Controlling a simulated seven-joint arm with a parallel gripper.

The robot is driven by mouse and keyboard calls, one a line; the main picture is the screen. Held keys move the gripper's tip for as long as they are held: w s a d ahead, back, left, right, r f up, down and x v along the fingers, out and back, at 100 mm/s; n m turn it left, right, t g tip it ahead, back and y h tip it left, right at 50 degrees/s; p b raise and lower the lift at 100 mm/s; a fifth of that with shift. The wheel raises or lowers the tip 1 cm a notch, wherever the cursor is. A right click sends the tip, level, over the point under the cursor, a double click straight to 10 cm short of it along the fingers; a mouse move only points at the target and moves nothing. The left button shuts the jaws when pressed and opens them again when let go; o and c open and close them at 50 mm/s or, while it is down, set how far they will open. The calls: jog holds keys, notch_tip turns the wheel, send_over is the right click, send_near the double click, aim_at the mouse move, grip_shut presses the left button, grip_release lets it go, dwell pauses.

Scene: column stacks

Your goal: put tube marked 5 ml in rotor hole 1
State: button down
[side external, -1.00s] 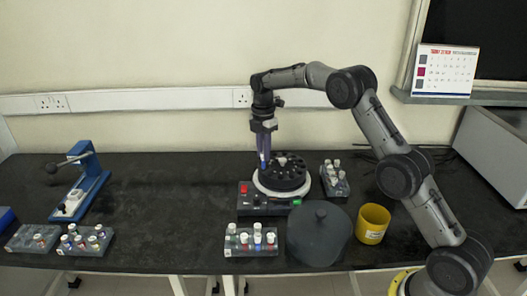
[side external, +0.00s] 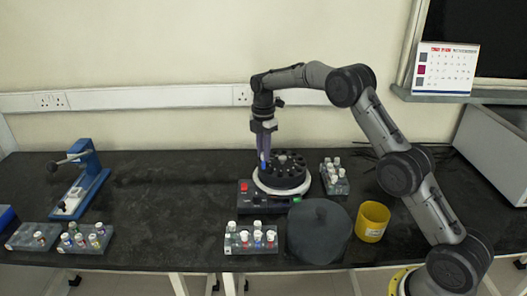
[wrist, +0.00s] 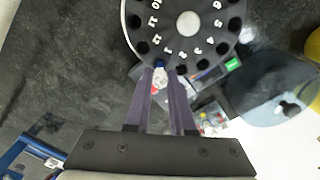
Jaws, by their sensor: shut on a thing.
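My gripper (side external: 264,156) points down at the left edge of the black rotor (side external: 283,172). It is shut on a tube with a white cap and blue colour (wrist: 159,75), whose marking I cannot read. In the wrist view the tube is between the fingertips, at the near rim of the rotor (wrist: 212,48). The rotor has a ring of dark holes with white numbers and a pale hub. The tube's lower end is hidden, so I cannot tell whether it is in a hole.
A front rack (side external: 250,248) holds several capped tubes, and another rack (side external: 335,182) stands right of the rotor. A dark lid (side external: 319,235) and a yellow cup (side external: 373,222) stand front right. More racks (side external: 82,245) and a blue press (side external: 85,185) are at left.

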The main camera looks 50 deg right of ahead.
jog(key=shift+f, duration=0.4)
jog(key=shift+f, duration=0.35)
jog(key=shift+f, duration=0.7)
jog(key=shift+c, duration=1.8)
grip_release()
jog(key=shift+r, duration=0.1)
jog(key=shift+r, duration=2.95)
jog(key=shift+a+r, duration=0.1)
